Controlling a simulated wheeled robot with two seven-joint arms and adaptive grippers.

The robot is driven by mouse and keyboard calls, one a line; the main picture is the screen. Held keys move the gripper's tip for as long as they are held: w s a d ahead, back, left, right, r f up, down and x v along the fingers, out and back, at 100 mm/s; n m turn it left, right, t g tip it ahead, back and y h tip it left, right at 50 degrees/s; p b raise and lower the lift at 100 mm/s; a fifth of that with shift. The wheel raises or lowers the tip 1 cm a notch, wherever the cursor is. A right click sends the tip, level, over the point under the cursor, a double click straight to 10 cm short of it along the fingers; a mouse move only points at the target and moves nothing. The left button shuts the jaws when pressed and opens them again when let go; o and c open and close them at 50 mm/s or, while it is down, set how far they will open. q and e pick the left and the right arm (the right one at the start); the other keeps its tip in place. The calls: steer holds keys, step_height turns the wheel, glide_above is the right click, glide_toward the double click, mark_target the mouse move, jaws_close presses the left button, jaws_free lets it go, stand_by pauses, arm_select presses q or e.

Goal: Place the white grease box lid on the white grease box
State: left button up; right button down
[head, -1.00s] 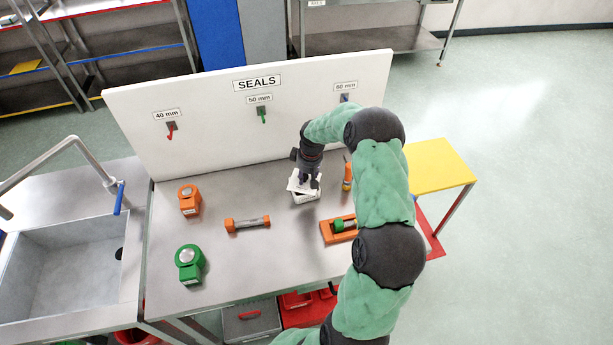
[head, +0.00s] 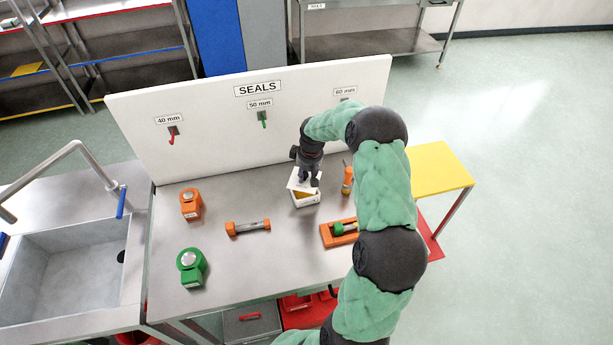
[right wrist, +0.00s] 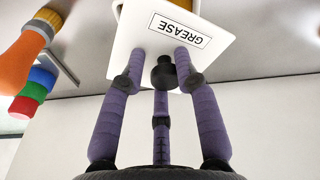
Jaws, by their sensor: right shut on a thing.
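The white grease box (head: 306,203) stands on the steel table, open enough at the top to show yellow-orange grease inside. The white grease box lid (head: 294,183) is over the box, tilted and apart from its front rim. My right gripper (head: 308,179) is above the box and shut on the lid. In the right wrist view, the purple fingers of my right gripper (right wrist: 163,72) close around the dark knob of the lid (right wrist: 140,45), which bears a GREASE label. Contact between the lid's far edge and the box is hidden. My left gripper is out of view.
An orange-handled tool (head: 347,180) stands close right of the box. An orange tray (head: 328,236) with a green part lies in front right. The SEALS panel (head: 210,125) rises behind.

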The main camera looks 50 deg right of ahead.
steer(key=shift+r, duration=0.25)
steer(key=s+a+r+m+g+h+b, duration=0.1)
steer(key=s+a+r+m+b, duration=0.4)
steer(key=s+a+r+m, duration=0.5)
steer(key=m, duration=0.1)
glide_toward(305, 181)
steer(key=s+a+f, duration=0.2)
steer(key=s+a, duration=0.1)
steer(key=w+d+f, duration=0.2)
steer(key=f, duration=0.1)
steer(key=w+d+f, duration=0.1)
steer(key=f, duration=0.1)
steer(key=shift+w+d, duration=0.3)
steer(key=shift+w+d+f+b, duration=0.1)
steer(key=shift+f+b, duration=0.05)
steer(key=shift+f, duration=0.8)
steer(key=shift+w+d+f+b, duration=0.1)
steer(key=shift+f+b, duration=0.05)
steer(key=shift+f, duration=0.75)
steer(key=shift+s, duration=0.1)
